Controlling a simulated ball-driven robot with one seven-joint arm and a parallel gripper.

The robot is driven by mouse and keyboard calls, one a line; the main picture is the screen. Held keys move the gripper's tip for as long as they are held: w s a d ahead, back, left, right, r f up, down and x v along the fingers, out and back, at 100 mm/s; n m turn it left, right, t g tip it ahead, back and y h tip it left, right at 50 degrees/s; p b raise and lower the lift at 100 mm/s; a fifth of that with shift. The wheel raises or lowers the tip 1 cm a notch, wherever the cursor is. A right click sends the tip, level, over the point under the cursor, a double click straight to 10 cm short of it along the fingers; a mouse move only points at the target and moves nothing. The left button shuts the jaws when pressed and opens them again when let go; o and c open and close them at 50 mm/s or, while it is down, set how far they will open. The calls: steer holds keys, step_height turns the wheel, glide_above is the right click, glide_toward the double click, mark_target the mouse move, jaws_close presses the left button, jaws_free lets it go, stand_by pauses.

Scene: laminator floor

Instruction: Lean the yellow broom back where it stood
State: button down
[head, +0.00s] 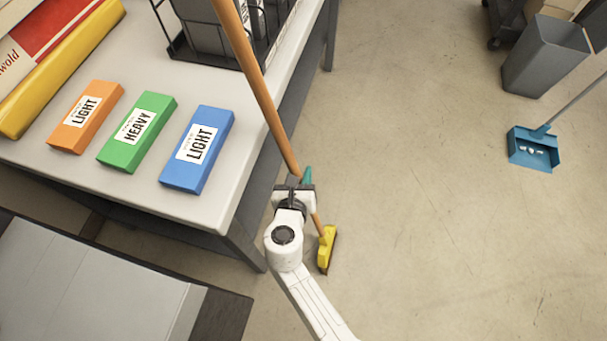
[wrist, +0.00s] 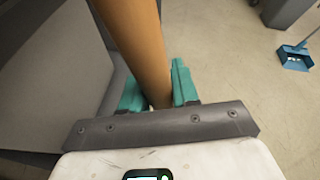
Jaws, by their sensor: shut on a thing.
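The yellow broom (head: 327,248) has a yellow head and a long orange-brown wooden handle that slants up to the left past the table's right edge in the head view. Its head is at floor level beside the table's front leg. My gripper (head: 306,180) is shut on the lower part of the handle. In the wrist view the teal fingers (wrist: 157,92) sit on both sides of the broom handle (wrist: 138,40). The handle's top is outside the head view, and the broom head is hidden in the wrist view.
The grey table (head: 110,190) holds orange (head: 86,117), green (head: 137,132) and blue (head: 198,150) boxes and a black wire rack (head: 176,45). A blue dustpan (head: 532,150) and grey bin (head: 545,55) stand at right. The floor between is clear.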

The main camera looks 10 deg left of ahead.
steer(key=shift+w+a, duration=0.1)
steer(key=shift+a, duration=1.3)
stand_by(0.3)
steer(key=c, duration=0.8)
jaws_free()
steer(key=shift+d, duration=0.1)
steer(key=shift+o, duration=0.2)
steer(key=shift+f, duration=0.1)
steer(key=a+p+v, duration=0.1)
steer(key=v, duration=1)
steer(key=shift+d, duration=0.45)
steer(key=shift+w, duration=0.1)
